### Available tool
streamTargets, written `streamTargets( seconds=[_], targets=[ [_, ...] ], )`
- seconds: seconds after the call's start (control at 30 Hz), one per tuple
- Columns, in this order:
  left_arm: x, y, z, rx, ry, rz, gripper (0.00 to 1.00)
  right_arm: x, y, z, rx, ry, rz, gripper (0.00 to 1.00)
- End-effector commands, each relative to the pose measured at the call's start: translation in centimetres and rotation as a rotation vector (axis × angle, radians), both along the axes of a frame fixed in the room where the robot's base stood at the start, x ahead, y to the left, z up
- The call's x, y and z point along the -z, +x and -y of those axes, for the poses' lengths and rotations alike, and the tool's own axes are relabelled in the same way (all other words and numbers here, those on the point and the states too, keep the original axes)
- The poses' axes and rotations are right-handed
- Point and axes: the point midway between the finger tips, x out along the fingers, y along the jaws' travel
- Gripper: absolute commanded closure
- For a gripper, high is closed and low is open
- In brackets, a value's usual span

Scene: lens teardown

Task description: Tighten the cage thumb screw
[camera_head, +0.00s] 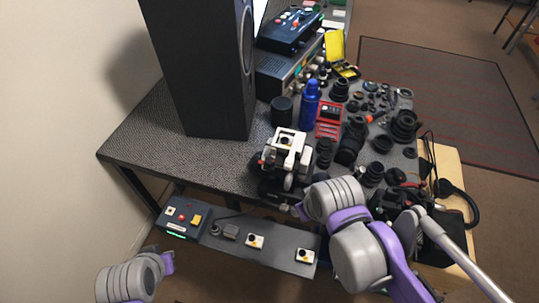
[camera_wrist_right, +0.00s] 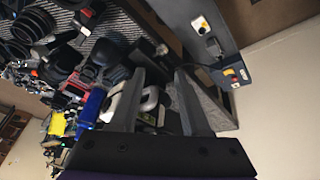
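The white cage (camera_head: 290,146), with dark parts around it, stands near the front edge of the table. Its white parts also show in the right wrist view (camera_wrist_right: 149,98), between and beside my fingers. I cannot make out the thumb screw. My right gripper (camera_wrist_right: 160,72) is open, its two dark fingers apart. In the head view my right wrist is just in front of and to the right of the cage and hides most of the gripper. I cannot tell if a finger touches the cage. My left wrist is low at the left, away from the table; its fingers do not show clearly.
A tall black speaker (camera_head: 205,65) stands behind the cage to the left. A blue bottle (camera_head: 310,103), a red box (camera_head: 329,119) and many black lenses crowd the table to the right. A lower shelf (camera_head: 275,252) carries a button box (camera_head: 184,218). The table's left part is clear.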

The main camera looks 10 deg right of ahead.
Motion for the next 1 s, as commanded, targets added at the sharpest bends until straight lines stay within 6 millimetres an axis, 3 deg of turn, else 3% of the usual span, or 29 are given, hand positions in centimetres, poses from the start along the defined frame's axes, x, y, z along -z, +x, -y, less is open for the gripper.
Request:
streamTargets(
  seconds=[0.03, 0.17, 0.5, 0.73, 1.0],
  targets=[
    [-1.9, 0.7, 0.0, 0.0, 0.0, 0.013, 1.0, -3.6, 2.4, -0.5, -0.094, -0.033, -0.025, 0.53],
    [-4.2, 1.8, 0.0, 0.0, 0.0, 0.034, 1.0, -9.6, 6.8, -1.7, -0.358, -0.116, -0.11, 0.53],
    [-3.6, 1.5, 0.0, 0.0, 0.0, 0.028, 1.0, -14.5, 13.0, -4.8, -0.95, -0.217, -0.318, 0.53],
    [-3.6, 1.5, 0.0, 0.0, 0.0, 0.028, 1.0, -14.6, 13.9, -5.3, -1.056, -0.224, -0.349, 0.53],
    [-3.2, 1.3, 0.0, 0.0, 0.0, 0.024, 1.0, -10.0, 13.8, -5.3, -1.053, -0.223, -0.348, 0.53]
  ],
)
